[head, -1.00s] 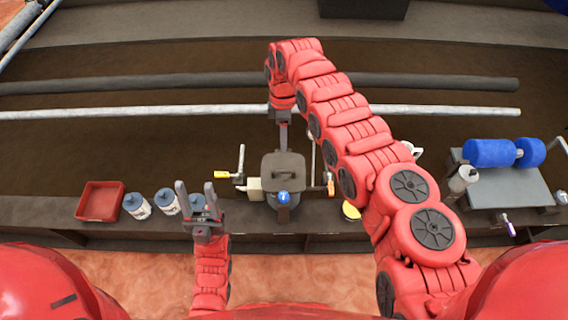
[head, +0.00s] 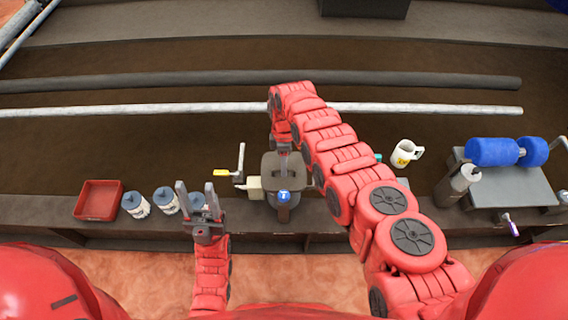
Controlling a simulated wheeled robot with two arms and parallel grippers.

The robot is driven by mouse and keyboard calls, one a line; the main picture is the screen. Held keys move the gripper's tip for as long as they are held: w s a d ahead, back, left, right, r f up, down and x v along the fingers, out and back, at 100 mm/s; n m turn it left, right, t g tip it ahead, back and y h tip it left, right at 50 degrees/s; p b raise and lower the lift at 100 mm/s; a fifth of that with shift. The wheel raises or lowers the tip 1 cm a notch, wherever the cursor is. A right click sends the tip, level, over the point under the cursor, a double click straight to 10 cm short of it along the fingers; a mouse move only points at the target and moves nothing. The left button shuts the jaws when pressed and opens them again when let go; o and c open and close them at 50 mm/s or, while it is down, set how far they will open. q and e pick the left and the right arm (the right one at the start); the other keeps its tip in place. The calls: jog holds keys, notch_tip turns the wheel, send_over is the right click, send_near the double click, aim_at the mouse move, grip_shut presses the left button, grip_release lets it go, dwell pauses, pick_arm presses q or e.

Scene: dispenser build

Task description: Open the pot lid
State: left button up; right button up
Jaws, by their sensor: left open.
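The dark grey pot (head: 270,185) stands at the middle of the shelf, with a blue round "T" badge on its front. Its lid (head: 270,160) is at the top, partly hidden by my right gripper. My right gripper (head: 283,152) reaches down from behind onto the lid's handle area. Its fingers are too small and covered to tell open from shut. My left gripper (head: 195,185) is open and empty, pointing up in front of the canisters, left of the pot.
A red tray (head: 99,200) and several white canisters with blue-grey lids (head: 136,205) stand to the left. A yellow-handled tap (head: 222,173) sits left of the pot. At right are a white mug (head: 405,153), a grey bottle (head: 456,186) and a blue roller (head: 492,152).

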grip_shut()
dwell(1.2)
